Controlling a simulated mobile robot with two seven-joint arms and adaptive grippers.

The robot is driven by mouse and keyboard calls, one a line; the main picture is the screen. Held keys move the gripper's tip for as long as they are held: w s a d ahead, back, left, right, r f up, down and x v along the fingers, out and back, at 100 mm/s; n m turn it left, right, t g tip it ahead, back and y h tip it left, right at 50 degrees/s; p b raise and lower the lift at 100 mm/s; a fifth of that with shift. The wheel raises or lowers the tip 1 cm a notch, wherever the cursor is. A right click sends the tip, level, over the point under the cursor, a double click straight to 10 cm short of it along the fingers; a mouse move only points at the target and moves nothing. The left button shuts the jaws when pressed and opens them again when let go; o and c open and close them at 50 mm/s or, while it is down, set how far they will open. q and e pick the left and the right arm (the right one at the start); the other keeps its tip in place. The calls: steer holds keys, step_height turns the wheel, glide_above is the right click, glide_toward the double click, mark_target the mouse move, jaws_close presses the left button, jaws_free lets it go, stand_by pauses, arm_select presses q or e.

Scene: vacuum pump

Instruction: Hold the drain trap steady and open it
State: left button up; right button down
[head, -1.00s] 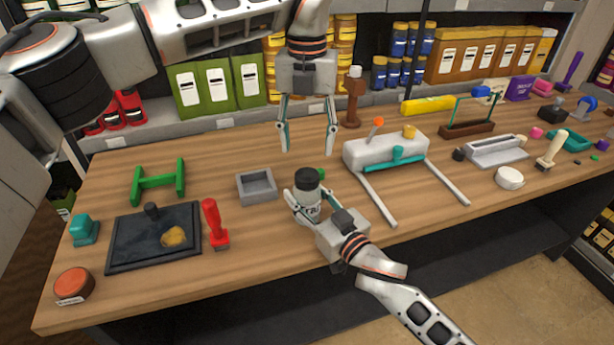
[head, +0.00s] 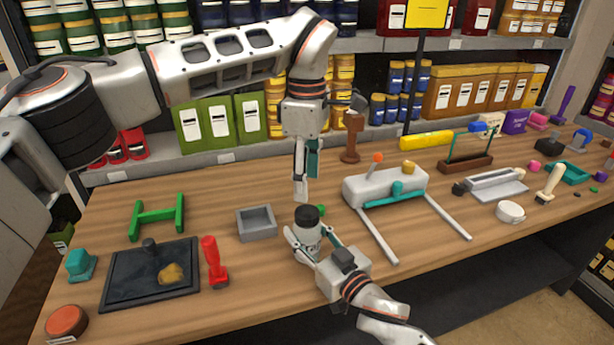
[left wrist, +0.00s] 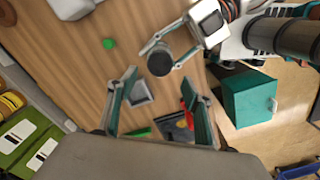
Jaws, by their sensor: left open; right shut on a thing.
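The drain trap is a pale jar (head: 306,235) with a black round cap (head: 307,214), standing upright near the front middle of the table. My right gripper (head: 312,243) is shut around the jar's body from the front. My left gripper (head: 305,184) is open and empty, pointing down above the cap, its fingers seen nearly edge-on. In the left wrist view the black cap (left wrist: 160,63) lies just beyond the gap between my left fingers (left wrist: 160,90), not between them. My right gripper hides part of the jar.
A grey square tray (head: 257,223) stands left of the jar. A small green piece (head: 320,210) lies behind the jar. Further left are a green frame (head: 157,217) and black plate (head: 130,281).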

mark_target(307, 212)
arm_select(q)
steer(key=m, duration=0.5)
steer(key=shift+m, duration=0.3)
steer(key=m, duration=0.5)
arm_select(e)
steer(key=shift+f, duration=0.1)
arm_select(q)
steer(key=shift+f+m, duration=0.3)
steer(key=shift+f, duration=3.7)
